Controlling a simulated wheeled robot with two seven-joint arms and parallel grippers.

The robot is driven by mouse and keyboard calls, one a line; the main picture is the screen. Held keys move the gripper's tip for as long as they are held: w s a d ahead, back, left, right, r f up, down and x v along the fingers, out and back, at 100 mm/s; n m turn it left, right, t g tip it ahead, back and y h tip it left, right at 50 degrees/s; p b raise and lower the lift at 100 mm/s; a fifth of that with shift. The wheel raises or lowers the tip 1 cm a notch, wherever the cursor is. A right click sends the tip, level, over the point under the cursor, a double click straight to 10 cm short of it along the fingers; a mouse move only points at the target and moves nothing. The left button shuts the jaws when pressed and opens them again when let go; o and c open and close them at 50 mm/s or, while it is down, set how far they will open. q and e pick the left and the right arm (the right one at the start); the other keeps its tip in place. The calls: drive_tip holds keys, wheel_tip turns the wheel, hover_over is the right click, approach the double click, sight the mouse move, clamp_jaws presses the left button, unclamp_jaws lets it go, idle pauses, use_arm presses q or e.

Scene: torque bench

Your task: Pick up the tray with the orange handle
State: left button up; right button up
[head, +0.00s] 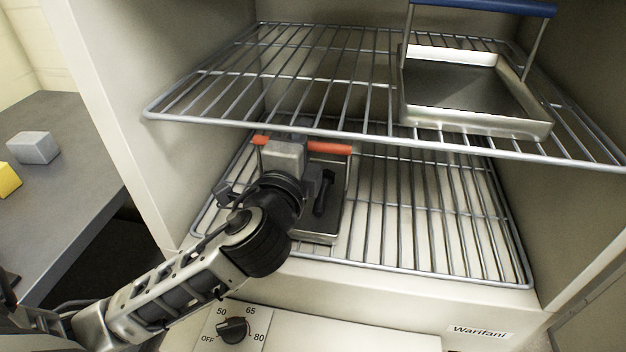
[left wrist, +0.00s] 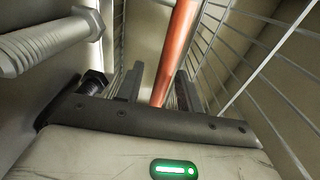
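The tray with the orange handle (head: 330,147) stands on the lower wire shelf inside the cabinet. Its metal body (head: 318,237) is partly hidden behind my left arm. My left gripper (head: 287,138) is at the handle, covering its middle in the head view. In the left wrist view the orange bar (left wrist: 177,50) runs between the two fingers (left wrist: 160,88), which stand apart with a gap showing beside the bar. A dark bolt (head: 323,194) lies in the tray. A grey bolt (left wrist: 50,42) and a dark bolt head (left wrist: 92,82) show in the left wrist view. My right gripper is out of view.
A tray with a blue handle (head: 485,7) stands on the upper wire shelf (head: 250,85), whose front bar passes close above my left gripper. The lower shelf (head: 440,225) is clear on the right. A grey block (head: 33,148) and a yellow block (head: 8,181) lie on the side bench.

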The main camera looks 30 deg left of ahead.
use_arm(q)
drive_tip(key=shift+s, duration=0.15)
drive_tip(key=shift+c, duration=0.7)
clamp_jaws()
idle(0.4)
drive_tip(key=shift+r, duration=0.2)
